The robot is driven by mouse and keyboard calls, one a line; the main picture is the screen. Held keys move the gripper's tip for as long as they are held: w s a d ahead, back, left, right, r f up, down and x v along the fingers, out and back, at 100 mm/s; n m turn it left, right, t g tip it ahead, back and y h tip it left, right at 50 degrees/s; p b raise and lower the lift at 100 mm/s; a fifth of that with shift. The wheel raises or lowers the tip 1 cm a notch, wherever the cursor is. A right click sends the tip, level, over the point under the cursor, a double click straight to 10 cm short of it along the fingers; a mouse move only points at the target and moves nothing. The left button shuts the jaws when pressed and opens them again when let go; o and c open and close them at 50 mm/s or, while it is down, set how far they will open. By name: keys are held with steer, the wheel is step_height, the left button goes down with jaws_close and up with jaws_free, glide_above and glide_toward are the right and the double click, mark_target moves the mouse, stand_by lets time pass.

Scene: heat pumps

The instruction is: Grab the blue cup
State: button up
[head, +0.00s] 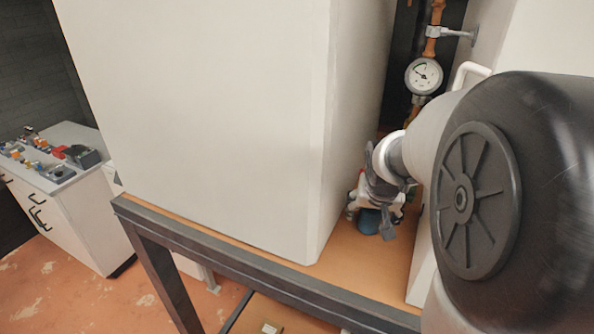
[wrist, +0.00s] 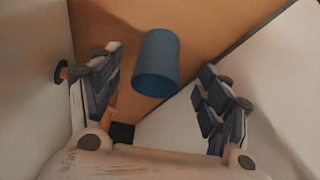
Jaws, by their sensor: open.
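The blue cup (wrist: 157,64) stands on the orange-brown bench top (wrist: 105,22) in the wrist view. In the head view the cup (head: 369,221) shows only in part, low behind my gripper (head: 376,222). My gripper (wrist: 160,95) is open and empty, with one finger to the left of the cup and the other to the right in the wrist view. The cup lies ahead, between the lines of the two fingers; I see no finger touching it. My arm hides part of the bench around it in the head view.
A large white cabinet (head: 215,110) stands on the bench close to the left of my gripper. Another white panel (wrist: 255,75) is close on the right, leaving a narrow gap. A pressure gauge (head: 424,76) on copper pipes is behind. A white workbench (head: 70,195) stands far left.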

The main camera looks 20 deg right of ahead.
mark_target(370, 217)
steer(key=b+x, duration=0.2)
steer(key=x, duration=0.3)
steer(key=shift+d+f, duration=0.15)
steer(key=shift+c, duration=0.2)
steer(key=c, duration=1.3)
steer(key=shift+o, duration=0.2)
